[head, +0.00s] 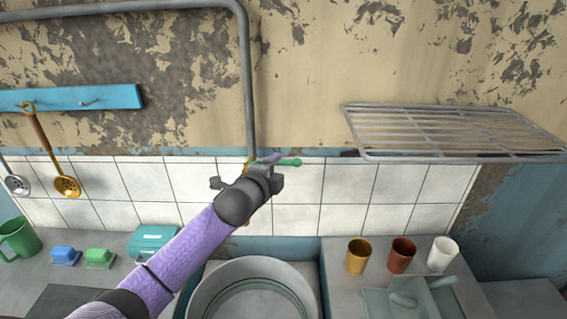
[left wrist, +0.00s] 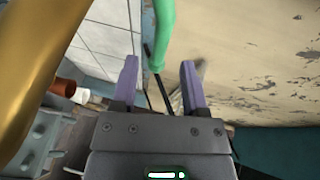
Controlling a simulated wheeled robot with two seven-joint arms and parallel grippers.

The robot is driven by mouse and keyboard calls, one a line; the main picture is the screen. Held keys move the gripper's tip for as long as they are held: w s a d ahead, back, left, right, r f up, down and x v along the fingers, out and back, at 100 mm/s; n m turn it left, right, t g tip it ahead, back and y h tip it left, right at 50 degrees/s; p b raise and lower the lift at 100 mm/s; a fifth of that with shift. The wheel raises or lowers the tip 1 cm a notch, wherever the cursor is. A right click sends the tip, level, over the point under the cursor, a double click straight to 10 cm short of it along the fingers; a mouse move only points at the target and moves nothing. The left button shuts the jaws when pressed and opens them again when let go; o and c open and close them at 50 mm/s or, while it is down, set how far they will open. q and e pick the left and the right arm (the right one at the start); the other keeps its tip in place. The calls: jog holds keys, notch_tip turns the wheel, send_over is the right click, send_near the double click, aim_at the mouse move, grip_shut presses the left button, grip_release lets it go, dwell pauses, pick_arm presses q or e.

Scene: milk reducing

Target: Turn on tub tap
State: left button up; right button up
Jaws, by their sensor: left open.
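A small part of the tap's gold body (head: 248,163) shows behind my left gripper. In the left wrist view the green handle (left wrist: 160,35) hangs down from the top, and the gold body (left wrist: 25,70) fills the left edge. My left gripper (head: 272,160) is open at the handle. Its two purple fingers (left wrist: 159,78) stand on either side of the handle's end, with gaps visible. My arm hides the lower tap. The round metal tub (head: 200,296) is below.
A wire rack (head: 440,130) juts from the wall at right. Gold (head: 358,257), brown (head: 402,252) and white (head: 442,255) cups stand on the right counter. A green mug (head: 18,240) and a teal box (head: 152,240) are at left. Ladles hang on the left wall.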

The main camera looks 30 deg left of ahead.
aim_at(281, 164)
pick_arm(q)
jog(key=shift+b+x, duration=0.3)
jog(key=shift+x, duration=1.8)
jog(key=shift+f, duration=0.1)
grip_shut()
